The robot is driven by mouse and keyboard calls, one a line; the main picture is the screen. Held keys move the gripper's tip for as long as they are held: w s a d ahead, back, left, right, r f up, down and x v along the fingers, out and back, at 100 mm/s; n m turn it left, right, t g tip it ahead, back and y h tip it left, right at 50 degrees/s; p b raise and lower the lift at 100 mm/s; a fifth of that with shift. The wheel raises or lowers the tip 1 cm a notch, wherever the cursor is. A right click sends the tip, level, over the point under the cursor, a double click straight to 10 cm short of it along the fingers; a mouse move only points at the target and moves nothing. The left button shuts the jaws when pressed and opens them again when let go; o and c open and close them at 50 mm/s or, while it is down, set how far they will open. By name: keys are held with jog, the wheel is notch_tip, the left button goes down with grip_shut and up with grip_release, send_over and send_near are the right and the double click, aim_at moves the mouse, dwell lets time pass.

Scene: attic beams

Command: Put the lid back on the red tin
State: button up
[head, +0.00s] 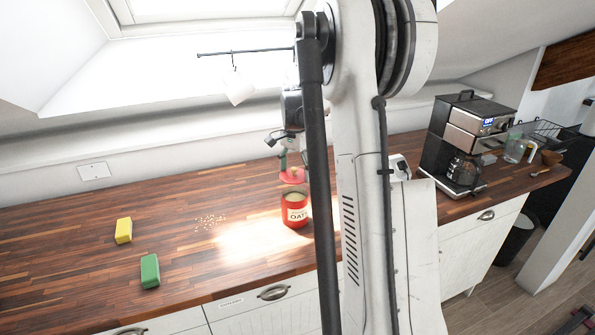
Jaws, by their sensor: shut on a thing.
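The red tin (297,211), with a pale label reading OAT, stands upright and open on the wooden counter near its front edge. A red lid (293,176) with a small light knob hangs above the tin, a little apart from its rim. My gripper (292,163) is shut on the lid and holds it over the tin. My arm hides the space just right of the tin and part of the gripper.
A yellow sponge (124,230) and a green block (150,270) lie on the counter (60,250) at left. Crumbs (209,221) are scattered left of the tin. A coffee machine (467,140) stands at right, with a glass jug (515,148) beyond it. A white cup (239,91) hangs from a rail.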

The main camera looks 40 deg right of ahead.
jog(key=shift+d+f+b, duration=0.1)
jog(key=shift+f+b, duration=1.35)
jog(key=shift+f, duration=1.45)
jog(key=shift+f+b, duration=0.15)
jog(key=shift+b, duration=0.7)
dwell(0.3)
dwell(0.5)
jog(key=o, duration=1.3)
jog(key=shift+c, duration=0.2)
jog(key=shift+r+p, duration=1.6)
jog(key=shift+r, duration=1.95)
